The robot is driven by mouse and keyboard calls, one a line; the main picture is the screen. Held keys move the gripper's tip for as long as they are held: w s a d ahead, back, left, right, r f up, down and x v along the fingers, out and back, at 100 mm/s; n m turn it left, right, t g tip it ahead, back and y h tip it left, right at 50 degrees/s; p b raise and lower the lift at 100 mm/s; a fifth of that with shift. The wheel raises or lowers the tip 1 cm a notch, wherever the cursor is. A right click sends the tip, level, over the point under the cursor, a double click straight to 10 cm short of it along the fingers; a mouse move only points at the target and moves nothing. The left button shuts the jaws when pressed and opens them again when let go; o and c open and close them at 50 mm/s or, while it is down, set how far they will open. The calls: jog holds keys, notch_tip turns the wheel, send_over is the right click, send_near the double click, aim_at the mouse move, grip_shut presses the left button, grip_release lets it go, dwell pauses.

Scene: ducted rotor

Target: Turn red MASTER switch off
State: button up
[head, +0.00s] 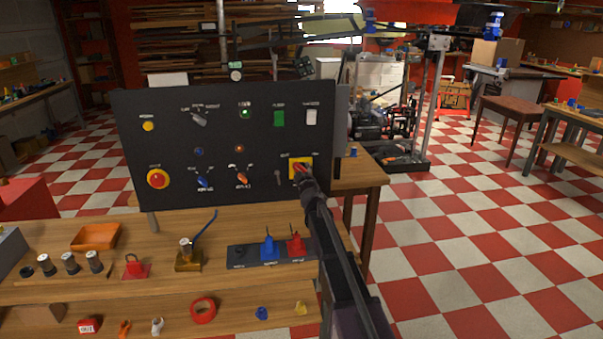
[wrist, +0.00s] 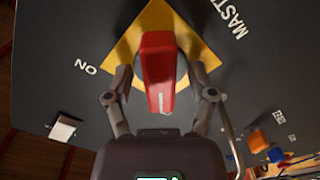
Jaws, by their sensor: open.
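The red MASTER switch (wrist: 158,62) is a rotary handle on a yellow plate (wrist: 205,57) on the dark panel. In the wrist view the handle runs up and down, with a pale mark near its lower end. The ON label lies left of the plate and the MASTER label at upper right. In the head view the yellow plate (head: 293,162) is at the panel's lower right, partly hidden by my gripper (head: 304,178). My gripper (wrist: 161,82) is open, its fingers on either side of the handle. I cannot tell whether they touch it.
The dark panel (head: 225,140) carries other knobs, buttons and a red stop button (head: 157,179) on yellow at left. The wooden bench (head: 215,282) below holds several small parts. Checkered floor is free at right.

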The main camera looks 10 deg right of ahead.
jog(key=s, duration=1.2)
dwell(0.3)
jog(key=s+d+f+m+g+h+p, duration=0.1)
jog(key=s+d+f+m+g+h, duration=0.1)
jog(key=s+d+f+m+g, duration=0.3)
jog(key=s+d+f+m+g+h+p, duration=0.1)
jog(key=s+f+m+g+h+p, duration=0.15)
jog(key=s, duration=0.45)
jog(key=s+a+f+g+y, duration=0.1)
jog(key=s+a+f+g, duration=0.1)
jog(key=s, duration=0.5)
jog(key=s+a+f+m+g+y+p, duration=0.1)
jog(key=s+a+f+g+y, duration=0.1)
jog(key=s+g, duration=0.3)
jog(key=s+a+f+g+y, duration=0.1)
jog(key=s+a+f+g, duration=0.1)
jog(key=s, duration=0.7)
jog(key=shift+s+a+m+g+p, duration=0.25)
jog(key=shift+m+g+p, duration=0.1)
jog(key=shift+g, duration=0.4)
jog(key=shift+y, duration=0.25)
